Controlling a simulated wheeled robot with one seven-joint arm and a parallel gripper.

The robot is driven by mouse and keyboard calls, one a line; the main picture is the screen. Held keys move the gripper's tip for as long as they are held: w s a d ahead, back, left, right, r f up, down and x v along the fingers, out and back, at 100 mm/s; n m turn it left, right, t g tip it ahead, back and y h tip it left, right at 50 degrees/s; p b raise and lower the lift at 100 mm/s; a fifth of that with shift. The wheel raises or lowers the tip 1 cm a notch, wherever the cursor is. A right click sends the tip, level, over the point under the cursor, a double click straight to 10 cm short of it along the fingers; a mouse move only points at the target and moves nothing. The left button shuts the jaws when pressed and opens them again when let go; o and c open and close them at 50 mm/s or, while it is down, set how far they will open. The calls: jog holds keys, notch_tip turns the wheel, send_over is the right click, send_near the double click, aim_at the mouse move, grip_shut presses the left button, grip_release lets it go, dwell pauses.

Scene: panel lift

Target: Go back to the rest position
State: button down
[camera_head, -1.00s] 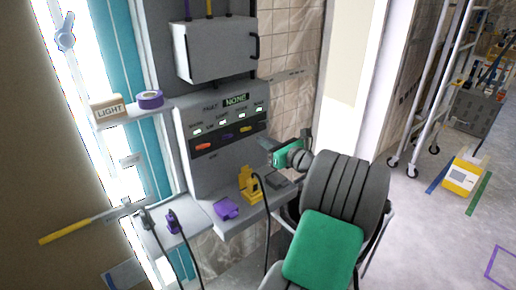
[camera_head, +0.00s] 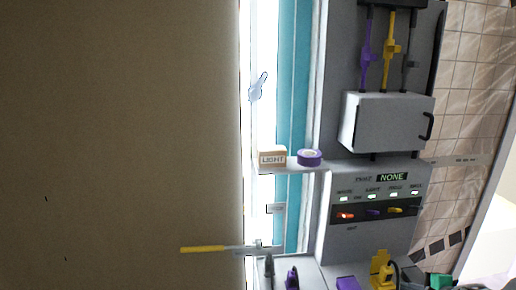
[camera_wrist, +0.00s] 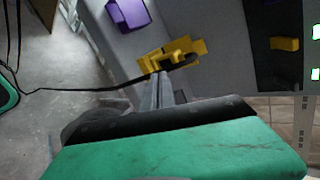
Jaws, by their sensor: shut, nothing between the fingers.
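My gripper (camera_wrist: 160,82) is at the centre of the wrist view, its thin grey fingers together and empty. Behind the fingertips is a yellow fixture (camera_wrist: 172,54) on the grey ledge; I cannot tell whether they touch. A purple block (camera_wrist: 128,14) lies beyond it. In the head view only a green bit of my arm shows at the bottom right edge; the gripper itself is not visible there.
Above the panel is a grey cabinet box (camera_head: 385,122) with a black handle. A shelf (camera_head: 292,167) carries a LIGHT box (camera_head: 272,156) and a purple tape roll (camera_head: 310,157). A yellow-handled bar (camera_head: 203,249) sticks out left. A black cable (camera_wrist: 90,90) crosses the wrist view.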

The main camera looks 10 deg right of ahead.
jog(key=s+a+f+n+g, duration=0.2)
jog(key=s+f+n+g, duration=0.1)
jog(key=s+f, duration=0.15)
jog(key=s+a+f+n+g, duration=0.2)
jog(key=s+f+n, duration=0.15)
jog(key=s, duration=0.25)
jog(key=s+a+r+n+g, duration=0.1)
jog(key=s+a+n+g, duration=0.35)
jog(key=s+a, duration=0.35)
jog(key=w+a+r+n+t, duration=0.1)
jog(key=w+a+r+n, duration=0.2)
jog(key=a, duration=0.4)
jog(key=w+a+r+n, duration=0.3)
jog(key=a+r, duration=0.3)
jog(key=a, duration=0.2)
jog(key=w+a+r+n+t+h, duration=0.1)
jog(key=w+a+r+n, duration=0.2)
jog(key=a+r, duration=0.2)
jog(key=a, duration=0.3)
jog(key=shift+t, duration=0.35)
jog(key=shift+a, duration=0.1)
